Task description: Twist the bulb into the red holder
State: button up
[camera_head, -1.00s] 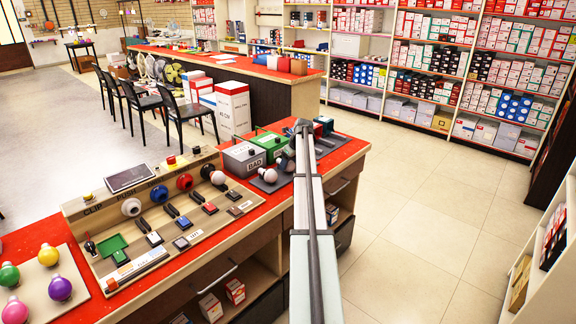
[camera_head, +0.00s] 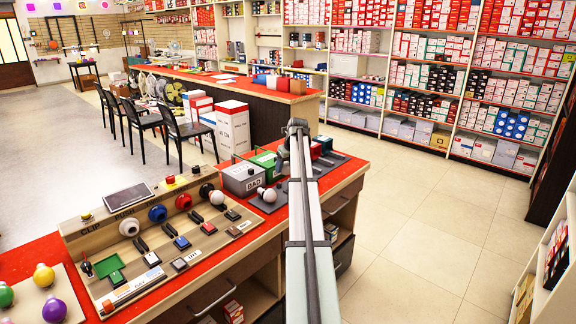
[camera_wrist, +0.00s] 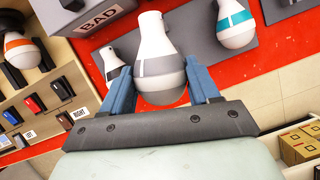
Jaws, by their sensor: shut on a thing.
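The red holder (camera_head: 183,201) stands in the row of coloured holders on the sloped panel, left of my arm in the head view. My gripper (camera_wrist: 160,78) is shut on a white bulb with a grey band (camera_wrist: 158,50), its blue fingers on either side of the bulb. In the head view my gripper (camera_head: 285,152) is over the right end of the counter, well right of the red holder, and my arm hides the held bulb. I cannot tell how high the bulb is above the grey mat (camera_wrist: 205,55).
Bulbs with a teal band (camera_wrist: 237,20) and a black band (camera_wrist: 112,62) are near my gripper. A grey box marked BAD (camera_head: 244,179) and a green box (camera_head: 266,162) stand behind. A white bulb (camera_head: 217,197) is at the black holder (camera_head: 206,190). Blue (camera_head: 157,213) and white (camera_head: 129,228) holders are farther left.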

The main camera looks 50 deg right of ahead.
jog(key=w+a+n, duration=0.1)
jog(key=w+a, duration=0.3)
jog(key=a, duration=0.8)
jog(key=w+a+n+y, duration=0.1)
jog(key=w+a, duration=0.2)
jog(key=a, duration=0.9)
jog(key=w+a+n, duration=0.1)
jog(key=w+a, duration=0.3)
jog(key=a, duration=0.8)
jog(key=shift+s+a+f, duration=0.1)
jog(key=shift+f, duration=4.1)
jog(key=shift+w+f, duration=0.1)
jog(key=shift+w, duration=1.55)
jog(key=shift+y, duration=0.3)
jog(key=shift+m+y, duration=0.3)
jog(key=shift+y, duration=0.5)
jog(key=shift+d+y, duration=0.3)
jog(key=shift+y, duration=0.2)
jog(key=shift+f+y, duration=0.1)
jog(key=shift+y, duration=0.4)
